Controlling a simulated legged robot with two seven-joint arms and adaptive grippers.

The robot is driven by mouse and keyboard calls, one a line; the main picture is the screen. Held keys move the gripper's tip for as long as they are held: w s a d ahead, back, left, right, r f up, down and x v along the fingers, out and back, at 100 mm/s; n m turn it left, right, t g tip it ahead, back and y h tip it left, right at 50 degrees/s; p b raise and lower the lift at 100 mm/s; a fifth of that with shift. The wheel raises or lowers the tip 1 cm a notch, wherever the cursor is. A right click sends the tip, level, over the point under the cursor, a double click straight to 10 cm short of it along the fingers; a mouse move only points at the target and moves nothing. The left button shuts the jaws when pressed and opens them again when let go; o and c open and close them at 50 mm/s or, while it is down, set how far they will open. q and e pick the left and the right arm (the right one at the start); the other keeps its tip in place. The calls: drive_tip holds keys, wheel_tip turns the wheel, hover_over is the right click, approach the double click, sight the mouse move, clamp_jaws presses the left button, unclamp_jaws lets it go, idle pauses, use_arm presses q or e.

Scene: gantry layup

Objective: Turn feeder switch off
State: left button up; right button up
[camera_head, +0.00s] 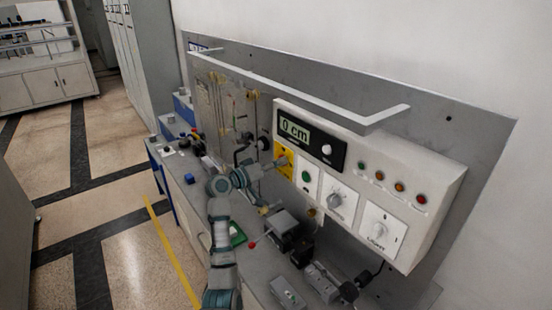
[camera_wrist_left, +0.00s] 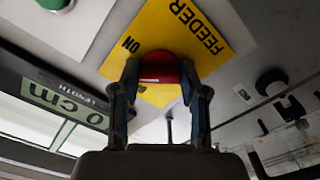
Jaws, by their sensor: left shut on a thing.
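The feeder switch is a red knob (camera_wrist_left: 158,66) on a yellow plate (camera_wrist_left: 190,35) marked FEEDER and ON in the left wrist view. A second label below the knob is partly hidden by a finger. My left gripper (camera_wrist_left: 163,82) is shut on the red knob, one finger on each side. A pale mark shows on the knob, but I cannot tell which position it is set to. In the head view the yellow plate (camera_head: 284,158) is at the left end of the control box, with my left gripper (camera_head: 279,163) against it. My right gripper is not in view.
The display (camera_head: 296,130) reads 0 cm. A green button (camera_head: 306,176), a rotary dial (camera_head: 337,200) and a LIGHT switch (camera_head: 379,230) sit to the right of the plate. A grey rail (camera_head: 300,92) runs above. Machine parts (camera_head: 290,232) crowd the bench below.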

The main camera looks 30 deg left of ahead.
use_arm(q)
drive_tip(key=shift+n+p, duration=4.9)
drive_tip(key=shift+n, duration=0.2)
drive_tip(key=shift+f, duration=0.1)
drive_tip(key=o, duration=1.1)
drive_tip(key=shift+o, duration=0.2)
drive_tip(key=shift+w+a, duration=0.1)
drive_tip(key=shift+a, duration=0.05)
drive_tip(key=shift+a, duration=0.15)
drive_tip(key=v, duration=1.2)
drive_tip(key=shift+f, duration=0.2)
